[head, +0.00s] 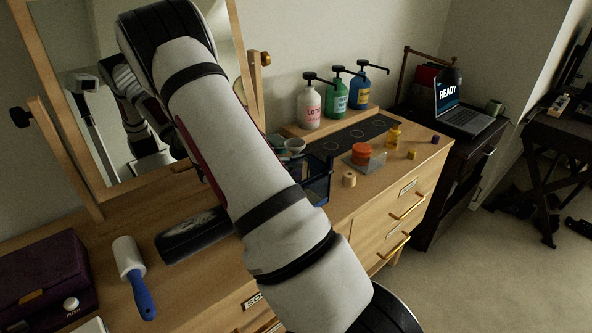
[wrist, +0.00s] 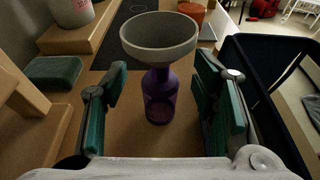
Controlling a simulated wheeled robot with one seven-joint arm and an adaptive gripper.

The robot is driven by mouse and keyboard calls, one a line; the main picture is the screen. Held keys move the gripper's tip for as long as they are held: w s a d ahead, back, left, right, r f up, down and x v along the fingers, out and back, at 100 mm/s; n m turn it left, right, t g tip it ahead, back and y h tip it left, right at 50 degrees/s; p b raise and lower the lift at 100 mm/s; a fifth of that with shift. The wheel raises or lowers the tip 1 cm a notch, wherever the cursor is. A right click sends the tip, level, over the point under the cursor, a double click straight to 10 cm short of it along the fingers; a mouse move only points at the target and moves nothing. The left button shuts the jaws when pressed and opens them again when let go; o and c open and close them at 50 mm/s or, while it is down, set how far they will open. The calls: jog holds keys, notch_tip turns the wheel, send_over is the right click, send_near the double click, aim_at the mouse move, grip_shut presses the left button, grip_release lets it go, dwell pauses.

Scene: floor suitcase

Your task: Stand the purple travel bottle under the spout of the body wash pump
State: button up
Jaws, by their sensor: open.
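The purple travel bottle (wrist: 160,97) stands upright on the dresser top in the wrist view, with a grey funnel (wrist: 158,35) on its mouth. My gripper (wrist: 161,85) is open, with one finger on each side of the bottle and a gap visible on both sides. Three pump bottles stand on a wooden riser: white (head: 309,106), green (head: 335,97) and blue (head: 361,91). I cannot read which is body wash.
A dark mat (head: 352,137) with ring marks lies before the pumps. A dark basket (head: 318,185) stands close to the right of my gripper. An orange jar (head: 361,152), a yellow bottle (head: 393,136) and a wooden spool (head: 349,180) stand right. A green block (wrist: 55,72) lies left.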

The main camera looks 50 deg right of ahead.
jog(key=shift+x, duration=1.5)
jog(key=shift+r, duration=0.1)
jog(key=shift+c, duration=0.3)
grip_shut()
jog(key=shift+r, duration=0.15)
